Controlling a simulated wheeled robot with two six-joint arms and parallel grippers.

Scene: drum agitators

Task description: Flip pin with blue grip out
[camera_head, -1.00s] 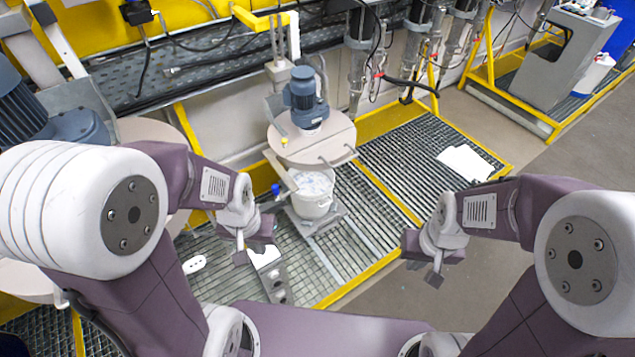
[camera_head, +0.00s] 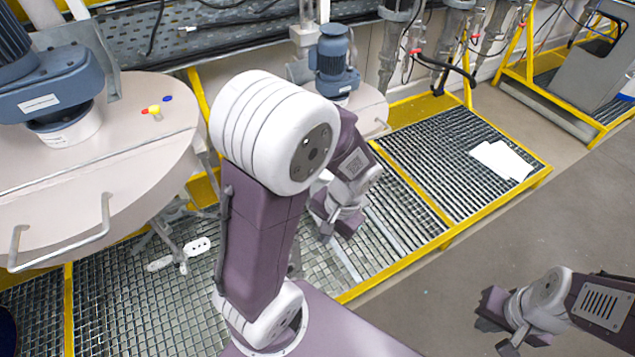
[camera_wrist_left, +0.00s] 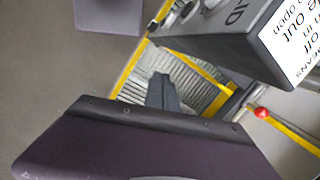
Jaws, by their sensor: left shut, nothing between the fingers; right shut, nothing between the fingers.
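No pin with a blue grip can be made out for sure now; my left arm covers the area beside the smaller drum agitator (camera_head: 362,103). A small blue spot (camera_head: 168,98) and a yellow-and-red knob (camera_head: 153,110) are on the large drum lid (camera_head: 130,165) at the left of the head view. My left gripper (camera_head: 326,232) is shut and empty above the grating, below and in front of the smaller agitator. My right gripper (camera_head: 497,330) is shut and empty over bare floor at the lower right. In the left wrist view, no pin shows.
A yellow-edged grating platform (camera_head: 455,150) runs along the wall, with white sheets (camera_head: 502,160) on it. The left wrist view shows a grey box with a printed panel (camera_wrist_left: 298,40) and a red ball (camera_wrist_left: 261,113).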

